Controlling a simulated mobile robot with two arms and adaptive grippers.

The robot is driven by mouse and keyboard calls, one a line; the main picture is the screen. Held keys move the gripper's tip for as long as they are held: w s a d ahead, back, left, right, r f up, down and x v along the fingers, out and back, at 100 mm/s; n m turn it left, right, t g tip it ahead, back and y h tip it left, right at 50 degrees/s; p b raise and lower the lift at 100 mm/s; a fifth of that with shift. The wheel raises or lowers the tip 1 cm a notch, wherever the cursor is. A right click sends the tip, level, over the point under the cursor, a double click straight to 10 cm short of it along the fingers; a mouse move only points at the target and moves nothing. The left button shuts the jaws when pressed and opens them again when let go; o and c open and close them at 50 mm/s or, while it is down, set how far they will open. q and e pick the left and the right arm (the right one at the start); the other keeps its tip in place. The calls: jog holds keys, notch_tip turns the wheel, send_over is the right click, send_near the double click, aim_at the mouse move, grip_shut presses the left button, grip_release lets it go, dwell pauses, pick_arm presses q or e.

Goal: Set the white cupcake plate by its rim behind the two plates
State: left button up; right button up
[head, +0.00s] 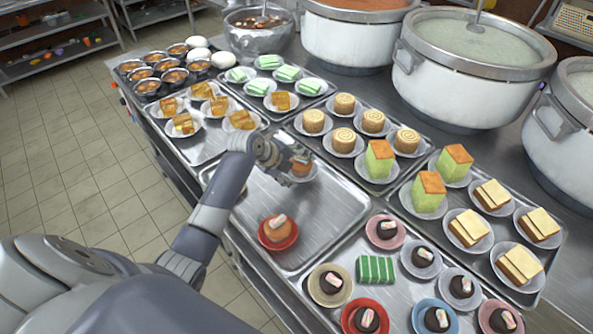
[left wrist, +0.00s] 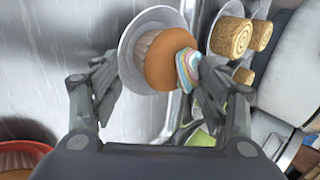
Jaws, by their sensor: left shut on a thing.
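The white cupcake plate (head: 303,176) carries an orange-brown cupcake with a pastel topping, near the far right corner of a mostly bare metal tray (head: 325,205). My left gripper (head: 288,160) reaches over it and partly hides it. In the left wrist view the white plate (left wrist: 128,48) and its cupcake (left wrist: 165,58) lie between the fingers (left wrist: 160,85), one finger overlapping the plate's rim. I cannot tell whether the plate touches the tray. A red plate (head: 278,241) with a similar cupcake stands at the tray's near end. My right gripper is out of view.
Trays of roll cakes (head: 344,140), green cakes (head: 380,158) and dark cakes (head: 386,230) border this tray on the right and front. Orange pastries (head: 183,123) stand beyond it. Large stockpots (head: 465,75) line the back. The tray's middle is clear.

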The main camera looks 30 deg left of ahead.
pick_arm(q)
jog(key=shift+f, duration=1.1)
jog(key=shift+f, duration=0.15)
jog(key=o, duration=1)
jog(key=shift+o, duration=0.9)
jog(key=shift+s+r, duration=0.1)
jog(key=shift+r, duration=0.1)
jog(key=v, duration=1.2)
jog(key=shift+b, duration=0.45)
jog(key=shift+f, duration=0.1)
